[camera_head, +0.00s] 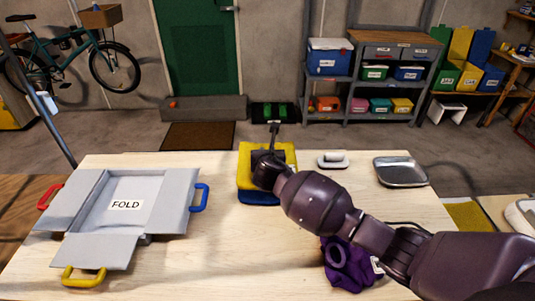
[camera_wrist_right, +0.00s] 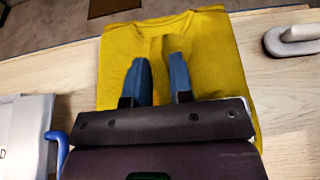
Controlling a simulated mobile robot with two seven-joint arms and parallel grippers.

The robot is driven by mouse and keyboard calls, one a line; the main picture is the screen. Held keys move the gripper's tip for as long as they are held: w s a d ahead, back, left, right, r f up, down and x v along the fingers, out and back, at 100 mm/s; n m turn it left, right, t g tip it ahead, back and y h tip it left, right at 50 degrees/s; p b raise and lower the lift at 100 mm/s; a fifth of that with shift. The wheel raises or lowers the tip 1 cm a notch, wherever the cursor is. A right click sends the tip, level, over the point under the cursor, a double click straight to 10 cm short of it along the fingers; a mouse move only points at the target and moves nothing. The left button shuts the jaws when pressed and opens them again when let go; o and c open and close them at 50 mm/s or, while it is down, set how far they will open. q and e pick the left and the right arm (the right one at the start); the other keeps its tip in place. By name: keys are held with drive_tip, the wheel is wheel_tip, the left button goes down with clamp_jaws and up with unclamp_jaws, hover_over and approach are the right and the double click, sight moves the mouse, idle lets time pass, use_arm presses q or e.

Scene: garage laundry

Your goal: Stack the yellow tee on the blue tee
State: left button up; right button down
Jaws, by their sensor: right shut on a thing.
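The yellow tee (camera_head: 246,180) is folded and lies over the folded blue tee (camera_head: 259,198) near the far middle of the table. A blue edge shows below the yellow along the near side. My right gripper (camera_head: 268,158) is over the yellow tee. In the right wrist view, its two fingers (camera_wrist_right: 160,72) point into the yellow tee (camera_wrist_right: 212,60) and are shut on a raised fold of cloth between them. The blue tee is not clear in the wrist view. My left gripper is in neither view.
A grey folding board (camera_head: 92,205) with coloured handles lies at left. A lint-brush-like item (camera_head: 333,160) and a metal tray (camera_head: 400,172) sit at right. A crumpled purple cloth (camera_head: 348,265) lies under my right arm. Bare wood (camera_head: 240,250) shows in the near middle.

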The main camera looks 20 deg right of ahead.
drive_tip(key=shift+f, duration=0.55)
drive_tip(key=c, duration=1)
unclamp_jaws()
drive_tip(key=shift+r, duration=0.25)
drive_tip(key=v, duration=1.2)
drive_tip(key=shift+r+p, duration=0.3)
drive_tip(key=shift+p, duration=0.1)
